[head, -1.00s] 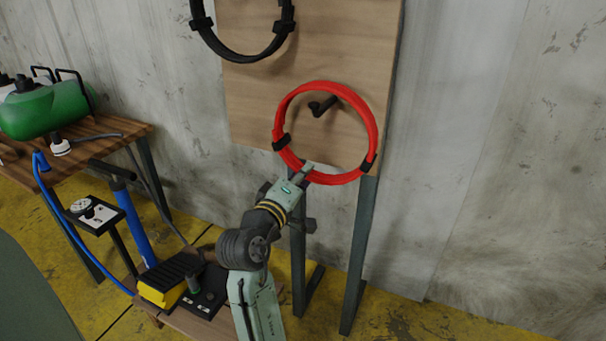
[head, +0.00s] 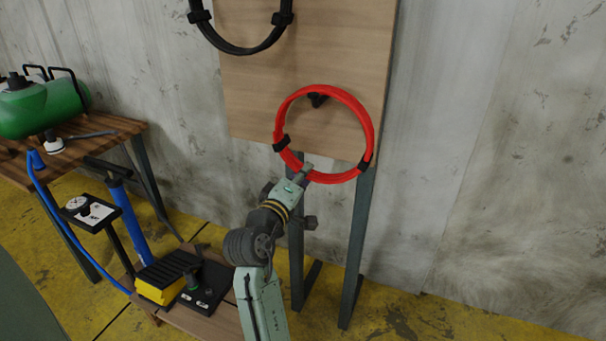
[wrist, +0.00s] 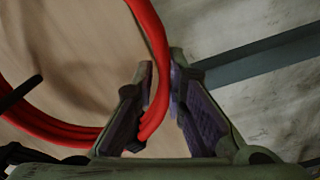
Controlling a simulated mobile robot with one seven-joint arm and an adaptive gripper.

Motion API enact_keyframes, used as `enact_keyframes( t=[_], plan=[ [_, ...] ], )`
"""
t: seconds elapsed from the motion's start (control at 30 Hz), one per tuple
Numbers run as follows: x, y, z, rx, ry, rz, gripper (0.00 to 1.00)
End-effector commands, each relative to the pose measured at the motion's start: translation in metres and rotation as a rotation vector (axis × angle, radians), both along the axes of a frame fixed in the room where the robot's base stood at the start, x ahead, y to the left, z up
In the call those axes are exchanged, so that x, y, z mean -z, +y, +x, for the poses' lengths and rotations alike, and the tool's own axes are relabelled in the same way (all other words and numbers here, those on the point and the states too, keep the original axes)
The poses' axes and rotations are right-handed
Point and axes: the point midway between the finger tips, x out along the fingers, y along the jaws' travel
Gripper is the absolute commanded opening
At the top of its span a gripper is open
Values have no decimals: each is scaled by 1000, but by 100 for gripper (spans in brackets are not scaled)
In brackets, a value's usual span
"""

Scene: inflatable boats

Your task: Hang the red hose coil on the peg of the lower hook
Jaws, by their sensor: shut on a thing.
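The red hose coil (head: 369,122) is held up in front of the wooden board, with two dark straps around it. My gripper (head: 302,176) is shut on the coil's lower edge. In the wrist view the red hose (wrist: 157,60) runs between the two fingers of my gripper (wrist: 160,85). The lower hook's dark peg (head: 317,100) shows inside the ring, just below its top edge in the head view. I cannot tell the depth gap between ring and peg.
The wooden board (head: 300,70) stands on dark legs against a concrete wall. A black coil (head: 240,48) hangs higher up at the left. A table with a green tank (head: 42,108), a blue pump (head: 130,222) and a low bench are at the left. The right side is clear.

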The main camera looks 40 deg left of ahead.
Motion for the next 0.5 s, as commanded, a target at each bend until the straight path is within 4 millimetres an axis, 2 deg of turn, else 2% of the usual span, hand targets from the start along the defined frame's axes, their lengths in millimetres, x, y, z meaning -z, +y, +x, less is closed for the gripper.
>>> enact_keyframes(
  t=[0.27, 0.3, 0.5],
  plan=[
    [-1, 0, 0, 0, -2, 1, 0],
    [-1, 0, 0, 0, -2, 1, 14],
    [-1, 0, 0, 0, -2, 1, 27]
  ],
)
